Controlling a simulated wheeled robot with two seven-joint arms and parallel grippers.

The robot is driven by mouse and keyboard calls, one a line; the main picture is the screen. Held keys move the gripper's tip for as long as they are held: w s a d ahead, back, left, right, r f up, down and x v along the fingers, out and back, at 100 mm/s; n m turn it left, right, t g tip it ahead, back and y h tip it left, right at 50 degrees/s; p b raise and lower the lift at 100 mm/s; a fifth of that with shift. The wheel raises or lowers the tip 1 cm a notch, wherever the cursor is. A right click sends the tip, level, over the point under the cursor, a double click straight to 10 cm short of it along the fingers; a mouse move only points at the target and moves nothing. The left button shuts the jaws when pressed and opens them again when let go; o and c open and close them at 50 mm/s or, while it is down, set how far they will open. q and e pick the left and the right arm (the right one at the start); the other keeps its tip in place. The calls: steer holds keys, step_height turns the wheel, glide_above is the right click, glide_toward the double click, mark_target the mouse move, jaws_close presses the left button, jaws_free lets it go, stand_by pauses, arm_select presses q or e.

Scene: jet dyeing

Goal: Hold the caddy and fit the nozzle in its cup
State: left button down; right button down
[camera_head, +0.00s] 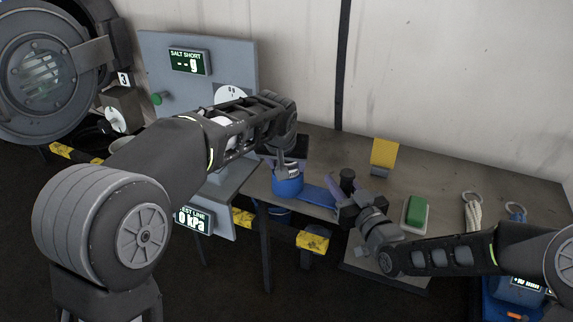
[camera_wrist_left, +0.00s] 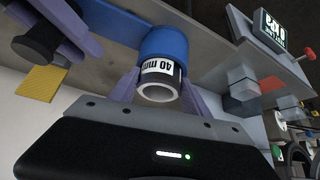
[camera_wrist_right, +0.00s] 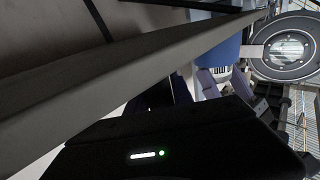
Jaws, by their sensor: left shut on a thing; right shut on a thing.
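The blue caddy (camera_head: 318,196) is at the bench's front edge, with its round cup (camera_head: 287,187) at its left end. The cup also shows in the left wrist view (camera_wrist_left: 163,45) and right wrist view (camera_wrist_right: 222,38). My left gripper (camera_head: 287,167) is shut on the white nozzle (camera_wrist_left: 157,92), which has a "40 mm" label. The nozzle lines up with the cup and its far end meets it; I cannot tell how deep it sits. My right gripper (camera_head: 348,194) is shut on the caddy's dark handle (camera_head: 347,175); the grip is mostly hidden in its own wrist view.
A yellow block (camera_head: 384,153) and a green-topped pad (camera_head: 416,214) stand on the bench (camera_head: 450,185) beyond my right gripper. A grey panel with a "SALT SHORT" display (camera_head: 190,62) stands behind my left arm.

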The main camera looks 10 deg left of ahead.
arm_select(q)
steer(key=shift+s+f, duration=0.15)
steer(key=shift+f, duration=0.3)
steer(key=shift+s+f, duration=0.15)
steer(key=shift+f, duration=0.25)
arm_select(e)
steer(key=shift+r, duration=0.15)
arm_select(q)
steer(key=c, duration=0.5)
jaws_free()
steer(key=shift+a+f, duration=0.15)
arm_select(e)
steer(key=shift+s, duration=0.1)
arm_select(q)
steer(key=shift+s+r, duration=0.1)
steer(key=shift+r, duration=0.5)
arm_select(e)
steer(key=shift+d, duration=0.1)
arm_select(q)
steer(key=v, duration=1.1)
steer(key=shift+d+r, duration=0.2)
steer(key=shift+r, duration=0.35)
arm_select(e)
steer(key=shift+f, duration=0.2)
steer(key=c, duration=1)
jaws_free()
steer(key=shift+c, duration=0.2)
